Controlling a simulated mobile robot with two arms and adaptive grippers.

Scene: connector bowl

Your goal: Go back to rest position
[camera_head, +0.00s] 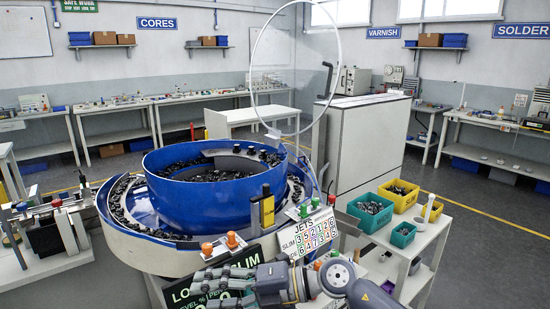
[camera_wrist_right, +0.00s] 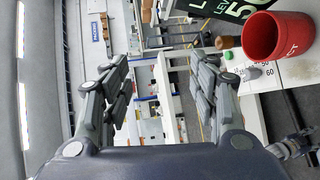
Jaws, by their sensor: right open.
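My right gripper (camera_head: 211,288) is at the bottom middle of the head view, its arm coming in from the right. It is in front of the dark display panel and the big blue bowl feeder (camera_head: 160,198). In the right wrist view the two fingers of this gripper (camera_wrist_right: 158,65) stand wide apart, with nothing between them. The bowl holds many small dark parts, and more lie along its outer track. My left gripper is not in the head view.
A red cup (camera_wrist_right: 272,38) stands right of the fingers in the wrist view. A white side table (camera_head: 416,252) bears yellow bins (camera_head: 398,196) and green bins (camera_head: 370,214) of parts. A clear round hoop (camera_head: 252,70) rises behind the bowl. Open floor (camera_head: 487,215) lies at right.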

